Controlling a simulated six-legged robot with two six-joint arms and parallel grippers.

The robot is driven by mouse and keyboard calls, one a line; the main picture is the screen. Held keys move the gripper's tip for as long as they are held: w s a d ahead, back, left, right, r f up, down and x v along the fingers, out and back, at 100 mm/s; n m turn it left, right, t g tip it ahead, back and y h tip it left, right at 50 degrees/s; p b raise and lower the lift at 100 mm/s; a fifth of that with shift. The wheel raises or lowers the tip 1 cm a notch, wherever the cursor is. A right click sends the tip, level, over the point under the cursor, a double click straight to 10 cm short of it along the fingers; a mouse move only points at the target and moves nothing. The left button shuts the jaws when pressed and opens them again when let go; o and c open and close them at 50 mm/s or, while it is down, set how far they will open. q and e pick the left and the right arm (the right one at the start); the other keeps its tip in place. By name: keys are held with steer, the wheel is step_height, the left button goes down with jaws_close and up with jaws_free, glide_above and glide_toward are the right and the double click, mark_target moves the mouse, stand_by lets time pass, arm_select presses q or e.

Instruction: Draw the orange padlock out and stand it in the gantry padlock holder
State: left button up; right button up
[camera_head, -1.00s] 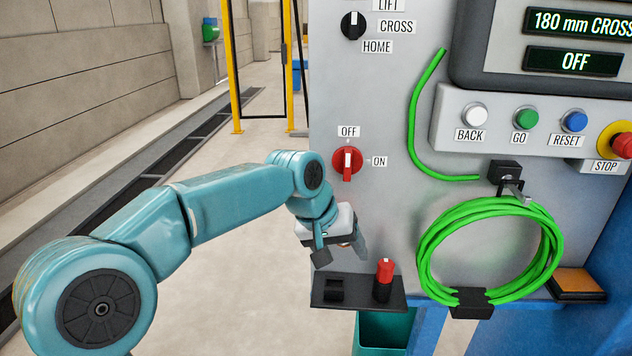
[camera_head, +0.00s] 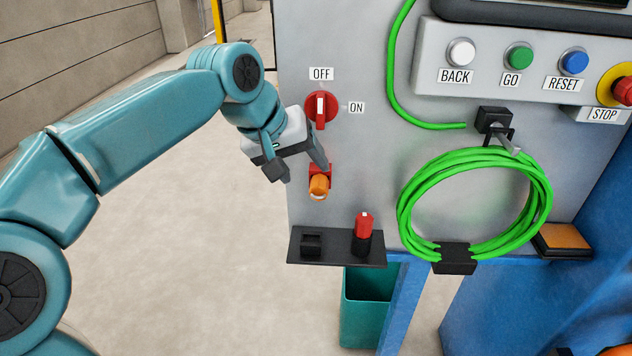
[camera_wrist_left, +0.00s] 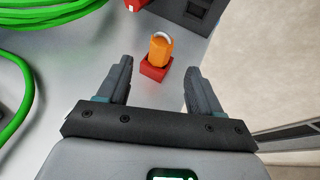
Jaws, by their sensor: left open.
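The orange padlock (camera_head: 319,186) sits at a red block (camera_head: 320,170) on the grey cabinet front, below the red OFF/ON switch (camera_head: 320,108). In the left wrist view the padlock (camera_wrist_left: 160,50) shows its pale shackle, with the red block (camera_wrist_left: 154,71) against it. My left gripper (camera_head: 300,170) is open and empty, its fingers pointing toward the padlock; in the wrist view the padlock lies ahead, between the finger directions. A black notched block (camera_head: 311,243) stands on the small dark shelf (camera_head: 338,257) below; I cannot tell whether it is the padlock holder. My right gripper is out of view.
A red-topped black piece (camera_head: 363,232) stands on the shelf's right side. A coiled green cable (camera_head: 540,200) hangs to the right, under a button panel (camera_head: 490,60). A teal bin (camera_head: 365,315) is below the shelf. Open floor lies left of the cabinet.

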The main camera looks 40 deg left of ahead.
mark_target(315, 185)
arm_select(q)
steer(key=x, duration=0.6)
steer(key=shift+w+a, duration=0.15)
steer(key=shift+a, duration=0.05)
steer(key=shift+w+d+f, duration=0.1)
steer(key=shift+d+f, duration=0.05)
steer(key=shift+f, duration=0.05)
steer(key=shift+d, duration=0.1)
steer(key=shift+f, duration=0.15)
steer(key=c, duration=1)
steer(key=o, duration=0.4)
steer(key=shift+c, duration=0.2)
jaws_close()
steer(key=shift+s, duration=0.25)
